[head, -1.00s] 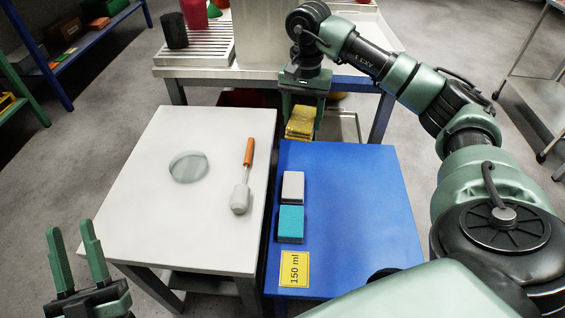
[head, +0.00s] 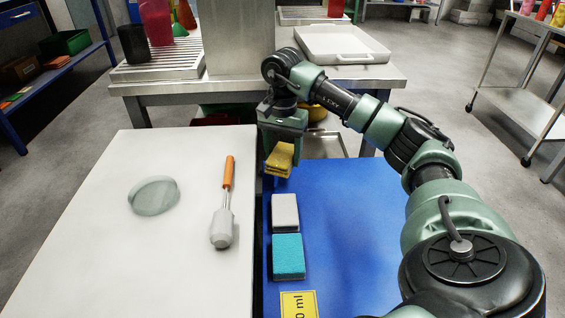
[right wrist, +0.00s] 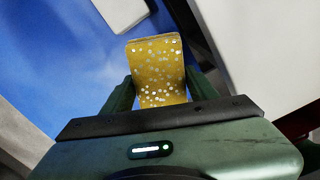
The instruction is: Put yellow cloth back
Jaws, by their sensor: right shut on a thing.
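The yellow cloth (head: 279,158) is folded and hangs from my right gripper (head: 279,147), above the far left edge of the blue table (head: 345,215). In the right wrist view the cloth (right wrist: 159,75) has pale dots and sits between the two fingers of the right gripper (right wrist: 158,92), which is shut on it. Blue table top shows beyond it. My left gripper is outside the head view now.
On the blue table, a grey sponge (head: 285,212), a teal sponge (head: 288,256) and a yellow label (head: 298,304) line the left side. The white table (head: 90,230) holds a glass dish (head: 154,195) and an orange-handled tool (head: 223,222). The blue table's right part is clear.

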